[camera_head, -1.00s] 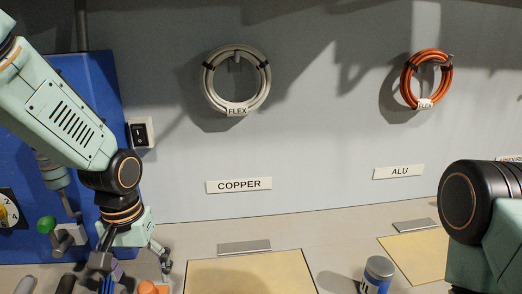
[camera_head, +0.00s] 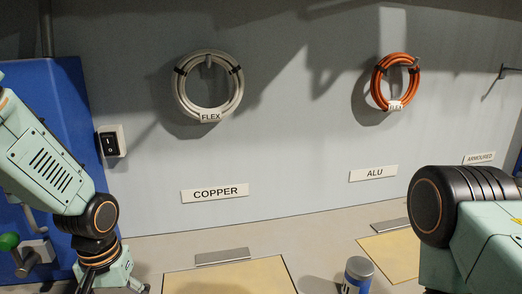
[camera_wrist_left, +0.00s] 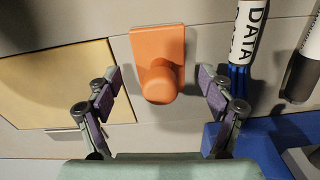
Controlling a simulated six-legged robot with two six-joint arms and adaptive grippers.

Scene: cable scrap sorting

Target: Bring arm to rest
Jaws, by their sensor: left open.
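My left arm (camera_head: 45,150) comes in from the left in the head view, and its fingers are cut off by the bottom edge. In the left wrist view my left gripper (camera_wrist_left: 159,85) is open, with its two fingers spread wide and nothing held between them. An orange block with a rounded knob (camera_wrist_left: 158,60) shows between and beyond the fingertips, apart from both fingers. My right arm (camera_head: 450,215) reaches in at the lower right of the head view; its gripper is out of the picture.
A bundle of blue cables labelled DATA (camera_wrist_left: 241,45) and a dark cylinder with a white band (camera_wrist_left: 304,60) lie right of the orange block. A yellowish mat (camera_wrist_left: 60,85) is left. A blue-and-grey cylinder (camera_head: 358,275) stands on the bench. A blue cabinet (camera_head: 75,105) borders the left arm.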

